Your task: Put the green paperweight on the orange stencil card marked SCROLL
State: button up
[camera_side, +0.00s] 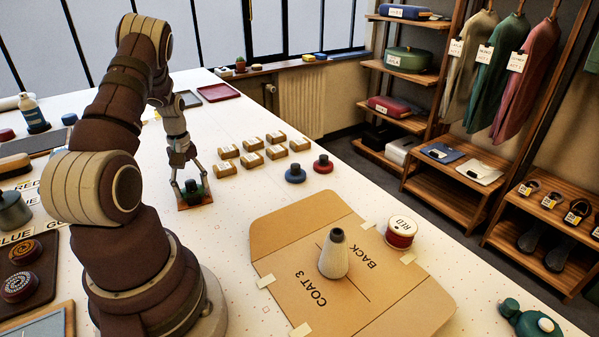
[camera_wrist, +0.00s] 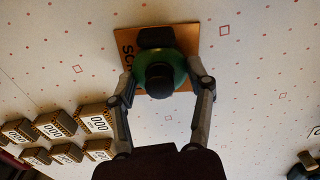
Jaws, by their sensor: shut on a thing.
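The green paperweight (camera_wrist: 177,62) has a round green body and a dark knob. My gripper (camera_wrist: 160,82) is shut on it, one finger on each side. The paperweight is over the orange stencil card (camera_wrist: 131,77), whose visible letters begin "SC"; the rest is hidden behind the paperweight. In the side view the card (camera_side: 206,199) lies on the table under my gripper (camera_side: 191,188), with the paperweight (camera_side: 192,194) between the fingers. I cannot tell whether the paperweight touches the card.
Several small labelled boxes (camera_side: 251,160) stand near the card. Blue (camera_side: 295,173) and red (camera_side: 323,164) paperweights sit right of it. A tan pattern board (camera_side: 285,220) with a grey cone (camera_side: 334,255) and a red spool (camera_side: 401,232) lies in front. White table is clear around the card.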

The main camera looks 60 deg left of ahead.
aim_at(190, 181)
jog(key=o, duration=1.2)
jog(key=shift+f, duration=0.1)
jog(key=shift+o, duration=0.2)
notch_tip(190, 181, up, 12)
jog(key=w+d+r+m+t, duration=0.1)
jog(key=w+d+r+m, duration=0.2)
jog(key=w+d+r, duration=0.15)
jog(key=d+r+m+t, duration=0.2)
jog(key=d+m, duration=0.5)
jog(key=d, duration=0.4)
jog(key=d+r+m+t, duration=0.1)
jog(key=d+m+t, duration=0.1)
jog(key=d+m, duration=0.6)
jog(key=d, duration=0.3)
jog(key=shift+d+r+t, duration=0.25)
jog(key=shift+r+t, duration=0.05)
jog(key=shift+r, duration=0.05)
